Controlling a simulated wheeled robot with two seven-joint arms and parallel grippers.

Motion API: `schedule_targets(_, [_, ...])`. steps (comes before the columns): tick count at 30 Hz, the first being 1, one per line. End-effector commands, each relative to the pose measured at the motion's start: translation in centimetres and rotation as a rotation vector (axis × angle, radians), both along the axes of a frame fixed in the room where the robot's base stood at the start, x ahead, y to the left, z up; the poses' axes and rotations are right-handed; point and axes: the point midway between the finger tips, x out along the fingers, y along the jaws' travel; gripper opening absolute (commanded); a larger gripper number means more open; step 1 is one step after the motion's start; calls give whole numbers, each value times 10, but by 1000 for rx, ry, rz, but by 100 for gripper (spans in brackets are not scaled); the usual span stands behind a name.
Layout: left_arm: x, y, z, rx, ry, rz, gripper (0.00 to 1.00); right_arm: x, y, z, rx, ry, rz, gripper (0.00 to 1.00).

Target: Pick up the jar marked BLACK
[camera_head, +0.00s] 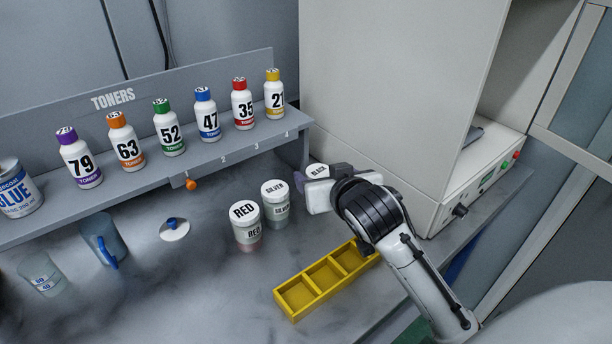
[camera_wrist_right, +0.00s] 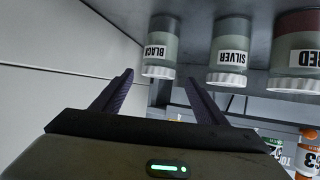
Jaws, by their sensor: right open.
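The jar marked BLACK (camera_head: 318,170) stands on the bench beside the big pale machine. In the head view only its white lid and label top show; my right gripper hides the rest. In the right wrist view the picture is upside down, and the BLACK jar (camera_wrist_right: 161,45) shows clearly with a white lid and dark contents. My right gripper (camera_wrist_right: 157,78) is open and empty. Its two dark fingers point toward the BLACK jar, and the jar appears in line with the gap between them. I cannot tell whether they touch it. My left gripper is not in view.
The SILVER jar (camera_head: 275,203) and RED jar (camera_head: 246,226) stand left of the BLACK jar. A yellow compartment tray (camera_head: 296,314) lies in front. A grey toner rack (camera_head: 215,162) runs behind. The pale machine (camera_head: 400,90) stands close on the right.

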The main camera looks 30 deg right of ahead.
Motion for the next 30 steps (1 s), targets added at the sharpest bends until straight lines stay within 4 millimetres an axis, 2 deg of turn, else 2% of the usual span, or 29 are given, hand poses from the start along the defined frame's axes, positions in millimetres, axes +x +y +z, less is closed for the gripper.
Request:
schedule_targets(3, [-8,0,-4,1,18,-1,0,17,-6,-9,0,1,-1,67])
schedule_targets(7, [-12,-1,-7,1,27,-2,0,29,-9,-15,0,0,0,67])
schedule_targets(11, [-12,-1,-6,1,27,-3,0,36,-12,-20,-1,1,0,67])
schedule_targets(21, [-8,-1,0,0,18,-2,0,70,-25,-43,0,0,0,67])
schedule_targets(30, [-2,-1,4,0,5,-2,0,73,-25,-45,0,-1,1,65])
